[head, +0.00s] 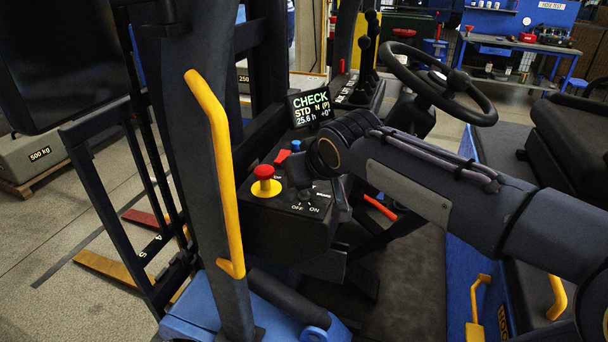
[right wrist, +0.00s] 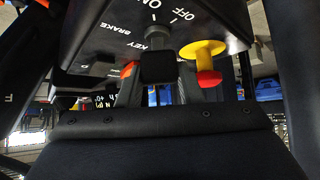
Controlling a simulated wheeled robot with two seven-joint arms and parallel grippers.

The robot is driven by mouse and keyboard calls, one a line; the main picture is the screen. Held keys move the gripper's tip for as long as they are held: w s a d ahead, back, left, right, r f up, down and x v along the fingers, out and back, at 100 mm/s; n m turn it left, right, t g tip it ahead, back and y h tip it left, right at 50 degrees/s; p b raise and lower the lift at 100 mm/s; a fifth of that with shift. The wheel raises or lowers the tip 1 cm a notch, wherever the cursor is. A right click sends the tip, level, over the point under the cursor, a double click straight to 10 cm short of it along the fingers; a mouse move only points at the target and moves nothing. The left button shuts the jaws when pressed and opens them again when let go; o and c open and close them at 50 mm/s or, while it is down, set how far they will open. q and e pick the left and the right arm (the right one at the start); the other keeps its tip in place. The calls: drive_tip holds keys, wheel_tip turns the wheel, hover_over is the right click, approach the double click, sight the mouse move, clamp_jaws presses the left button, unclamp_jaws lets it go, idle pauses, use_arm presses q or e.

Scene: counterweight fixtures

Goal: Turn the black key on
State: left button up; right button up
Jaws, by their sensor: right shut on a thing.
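The black key (right wrist: 158,67) stands out from the dark console panel (right wrist: 95,40), beside its OFF and ON marks, in the right wrist view. My right gripper (right wrist: 158,84) is shut on the key, with one finger on each side of it. In the head view my right gripper (head: 302,183) is at the console's right side, just above the OFF and ON lettering, and it mostly hides the key. I cannot tell exactly which mark the key points to. My left gripper is not in view.
A red emergency button on a yellow base (head: 264,182) sits left of the key. A small display (head: 310,106) reads CHECK. A yellow grab handle (head: 215,150) rises at the left, and a steering wheel (head: 440,82) stands behind my right arm.

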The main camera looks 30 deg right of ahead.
idle(0.3)
drive_tip(key=o, duration=1)
drive_tip(key=v, duration=0.8)
drive_tip(key=shift+b, duration=0.3)
drive_tip(key=shift+w, duration=0.1)
